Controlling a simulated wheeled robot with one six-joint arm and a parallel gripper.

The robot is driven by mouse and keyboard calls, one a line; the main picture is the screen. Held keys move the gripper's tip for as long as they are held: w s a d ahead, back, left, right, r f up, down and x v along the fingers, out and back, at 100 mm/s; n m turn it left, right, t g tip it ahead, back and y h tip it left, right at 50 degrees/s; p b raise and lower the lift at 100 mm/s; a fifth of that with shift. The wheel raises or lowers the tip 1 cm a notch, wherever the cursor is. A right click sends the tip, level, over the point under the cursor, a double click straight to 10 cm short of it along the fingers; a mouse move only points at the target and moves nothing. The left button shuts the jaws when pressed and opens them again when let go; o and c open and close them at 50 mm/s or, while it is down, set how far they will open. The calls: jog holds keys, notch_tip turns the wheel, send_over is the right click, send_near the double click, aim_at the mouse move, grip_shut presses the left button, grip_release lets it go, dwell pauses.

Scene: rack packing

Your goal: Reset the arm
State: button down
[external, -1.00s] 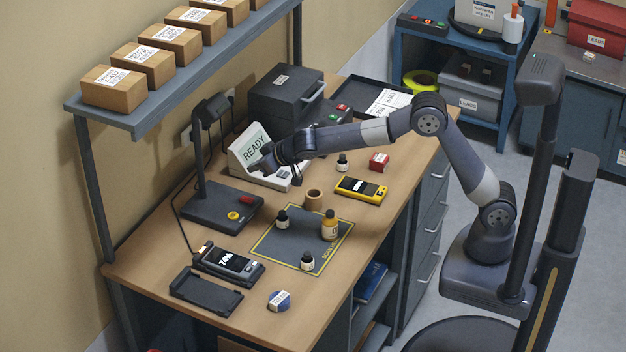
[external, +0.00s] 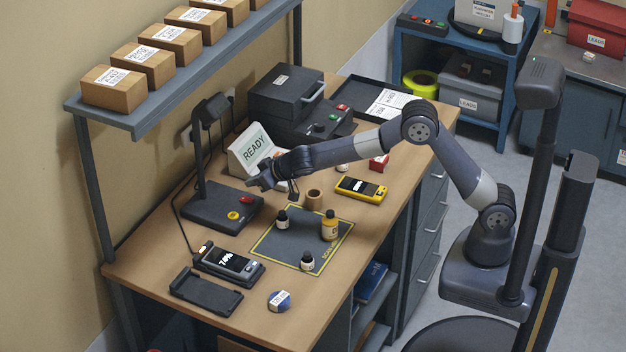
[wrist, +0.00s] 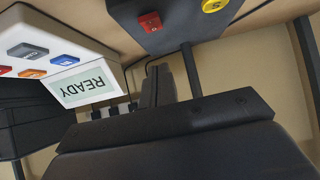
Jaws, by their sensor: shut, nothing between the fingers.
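My gripper (external: 262,181) is at the end of my raised arm, above the workbench (external: 150,262). It is shut and empty. It is in front of the white device with a READY screen (external: 253,148), and my wrist hides part of that device. In the wrist view the fingers (wrist: 158,85) show dark at the middle, with the READY screen (wrist: 82,84) upside down to their left. The black stand's base (wrist: 180,22) with red and yellow buttons is at the top.
A brown ring (external: 314,199) and yellow handheld (external: 361,188) are near my arm. The lamp-like stand (external: 205,170) rises left of my gripper. A shelf (external: 150,118) with boxes overhangs the back.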

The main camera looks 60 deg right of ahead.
jog(key=b+v, duration=0.2)
jog(key=v, duration=0.7)
jog(key=s+d+g+h+p, duration=0.1)
jog(key=s+d+g, duration=0.2)
jog(key=s+d, duration=1.15)
jog(key=s+d+f+g, duration=0.1)
jog(key=s+f, duration=0.1)
jog(key=s, duration=0.8)
jog(key=s+d+f+g+p, duration=0.1)
jog(key=s+d+f+g, duration=0.1)
jog(key=s, duration=0.8)
jog(key=shift+s+d+f, duration=0.25)
jog(key=shift+f, duration=0.2)
jog(key=c, duration=2.2)
grip_release()
